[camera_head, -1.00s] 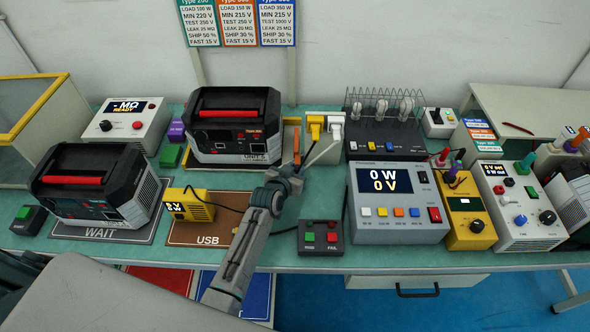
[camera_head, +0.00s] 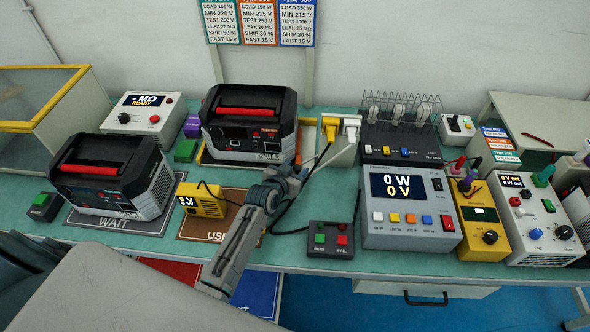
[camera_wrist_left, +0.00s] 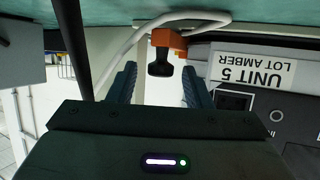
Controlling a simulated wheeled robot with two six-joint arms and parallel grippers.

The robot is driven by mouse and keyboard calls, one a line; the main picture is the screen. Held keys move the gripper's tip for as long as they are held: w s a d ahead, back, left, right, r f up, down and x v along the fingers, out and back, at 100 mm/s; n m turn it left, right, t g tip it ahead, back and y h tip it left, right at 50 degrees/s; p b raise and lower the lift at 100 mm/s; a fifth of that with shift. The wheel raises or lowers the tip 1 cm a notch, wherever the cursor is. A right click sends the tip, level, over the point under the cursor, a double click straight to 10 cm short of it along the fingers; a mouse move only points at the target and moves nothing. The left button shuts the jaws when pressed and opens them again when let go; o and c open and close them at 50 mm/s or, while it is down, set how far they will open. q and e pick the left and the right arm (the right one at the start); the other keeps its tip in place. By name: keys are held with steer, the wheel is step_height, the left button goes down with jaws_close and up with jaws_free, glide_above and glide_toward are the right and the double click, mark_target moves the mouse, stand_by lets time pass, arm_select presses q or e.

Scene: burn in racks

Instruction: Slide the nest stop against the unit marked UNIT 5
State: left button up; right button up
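The unit marked UNIT 5 (camera_head: 248,115) is a black and grey case with a red handle, standing in a shallow nest at the back of the bench. Its label reads upside down in the left wrist view (camera_wrist_left: 253,72). The nest stop (camera_wrist_left: 168,40) is an orange piece with a black knob, just beside the unit; I cannot tell whether they touch. My left gripper (camera_head: 294,168) is at the nest's right side. In the wrist view its fingers (camera_wrist_left: 160,85) are apart, with the black knob ahead between them. My right gripper is not in view.
A white cable (camera_wrist_left: 120,50) curves close by the left fingers. A socket block (camera_head: 342,150) with yellow and white plugs stands right of the nest. A yellow meter (camera_head: 205,203) and a PASS/FAIL button box (camera_head: 331,240) stand in front. Another unit (camera_head: 110,175) is on the WAIT mat.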

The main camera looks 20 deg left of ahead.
arm_select(q)
steer(key=shift+s, duration=0.1)
steer(key=b+v, duration=0.2)
steer(key=v, duration=0.8)
steer(key=shift+s, duration=0.3)
steer(key=shift+r, duration=0.15)
